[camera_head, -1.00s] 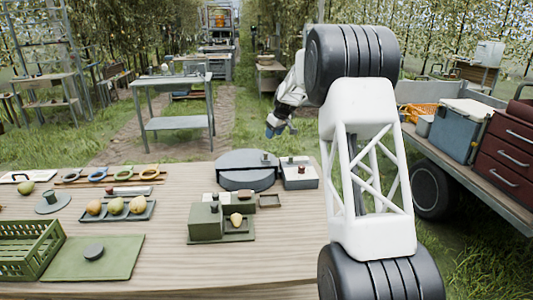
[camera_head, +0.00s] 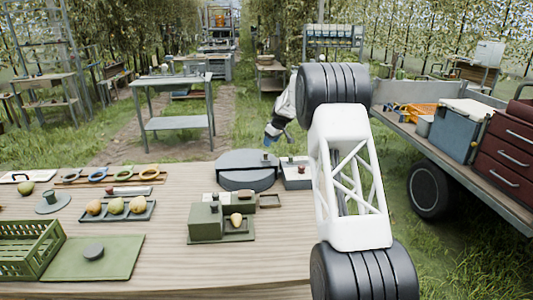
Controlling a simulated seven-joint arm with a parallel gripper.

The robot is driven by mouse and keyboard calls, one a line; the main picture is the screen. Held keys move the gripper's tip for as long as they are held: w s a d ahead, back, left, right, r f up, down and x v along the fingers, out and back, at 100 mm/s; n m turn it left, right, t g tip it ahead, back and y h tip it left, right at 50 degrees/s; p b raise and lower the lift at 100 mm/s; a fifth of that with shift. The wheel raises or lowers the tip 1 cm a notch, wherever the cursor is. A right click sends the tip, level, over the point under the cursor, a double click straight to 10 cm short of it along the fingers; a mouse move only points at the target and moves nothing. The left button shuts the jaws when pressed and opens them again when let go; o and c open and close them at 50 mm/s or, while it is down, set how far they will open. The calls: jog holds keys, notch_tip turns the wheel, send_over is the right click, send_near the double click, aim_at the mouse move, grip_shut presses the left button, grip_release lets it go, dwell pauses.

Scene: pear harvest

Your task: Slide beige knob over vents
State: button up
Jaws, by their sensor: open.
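A low white-topped box (camera_head: 296,181) with small dark knobs stands at the table's back right, partly hidden by my arm. Beside it on the left is a round grey unit (camera_head: 246,178) with a small peg on top. A green block fixture (camera_head: 206,222) with a beige pear-like piece (camera_head: 236,219) sits in front of them. My gripper (camera_head: 272,134) is small and dark-tipped, in the air beyond the table's back edge, above the round unit in the picture. It is open, apart from these things.
The wooden table (camera_head: 165,250) also bears a green crate (camera_head: 30,247), a green mat (camera_head: 118,262), a tray of pears (camera_head: 118,217) and several rings (camera_head: 98,174). Its front middle is clear. A cart (camera_head: 455,160) stands at the right.

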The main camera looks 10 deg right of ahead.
aim_at(266, 153)
jog(key=shift+f, duration=0.15)
jog(key=shift+x, duration=3.8)
jog(key=shift+c, duration=0.2)
grip_shut()
